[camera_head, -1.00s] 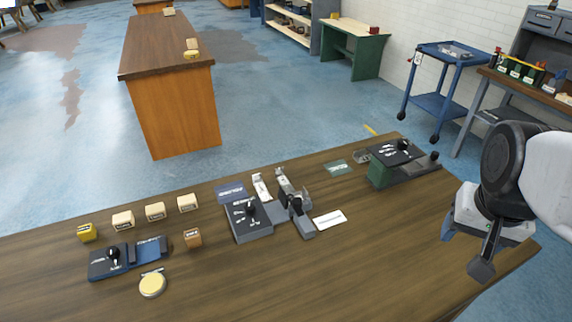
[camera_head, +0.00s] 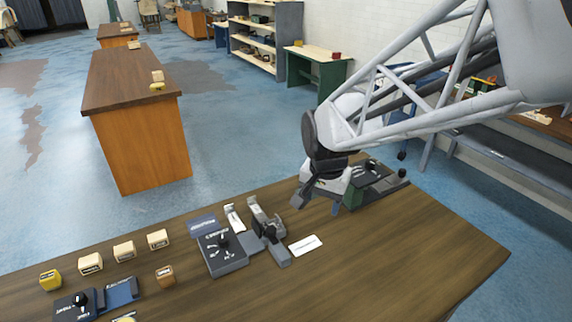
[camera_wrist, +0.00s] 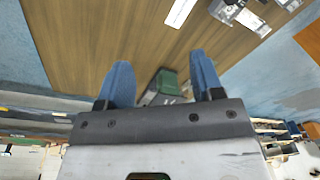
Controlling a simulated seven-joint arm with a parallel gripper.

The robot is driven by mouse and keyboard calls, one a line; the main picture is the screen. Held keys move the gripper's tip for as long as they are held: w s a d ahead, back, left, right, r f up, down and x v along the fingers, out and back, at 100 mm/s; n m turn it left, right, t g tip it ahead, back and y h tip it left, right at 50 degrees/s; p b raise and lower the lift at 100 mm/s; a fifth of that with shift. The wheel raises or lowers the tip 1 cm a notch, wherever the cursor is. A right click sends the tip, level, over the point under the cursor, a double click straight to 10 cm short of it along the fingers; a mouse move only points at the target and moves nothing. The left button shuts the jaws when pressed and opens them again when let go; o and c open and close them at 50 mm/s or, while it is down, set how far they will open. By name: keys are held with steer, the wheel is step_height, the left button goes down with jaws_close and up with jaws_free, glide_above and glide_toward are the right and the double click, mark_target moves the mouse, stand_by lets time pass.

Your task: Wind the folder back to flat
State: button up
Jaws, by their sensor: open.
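My gripper (camera_head: 318,203) hangs above the right part of the wooden bench, fingers apart and empty. In the wrist view its two blue fingers (camera_wrist: 161,65) are spread, with a green machine (camera_wrist: 168,80) showing between and beyond them. In the head view this green machine (camera_head: 354,196) has a dark top plate and black knobs, and my gripper partly covers it. A dark grey machine (camera_head: 222,252) with a black knob and grey clamp-like parts (camera_head: 268,232) stands mid-bench. A blue machine (camera_head: 76,308) with a knob is cut by the lower edge. I cannot tell which is the folder.
A white card (camera_head: 305,245) lies right of the grey machine. Several pale blocks (camera_head: 124,250) and a brown block (camera_head: 165,275) are at the left. The bench's right front (camera_head: 410,260) is clear. Another wooden bench (camera_head: 135,80) stands behind.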

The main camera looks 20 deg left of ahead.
steer(key=w+a+f, duration=0.1)
steer(key=a+f, duration=0.2)
steer(key=a, duration=0.5)
steer(key=w+a+f, duration=0.1)
steer(key=a+f, duration=0.2)
steer(key=a, duration=0.4)
steer(key=m+g, duration=0.1)
glide_above(223, 238)
steer(key=shift+h, duration=0.3)
step_height(223, 238, down, 7)
steer(key=shift+s+a+r, duration=0.1)
steer(key=shift+r, duration=0.05)
steer(key=shift+f, duration=3.9)
steer(key=shift+c, duration=0.2)
steer(key=c, duration=0.9)
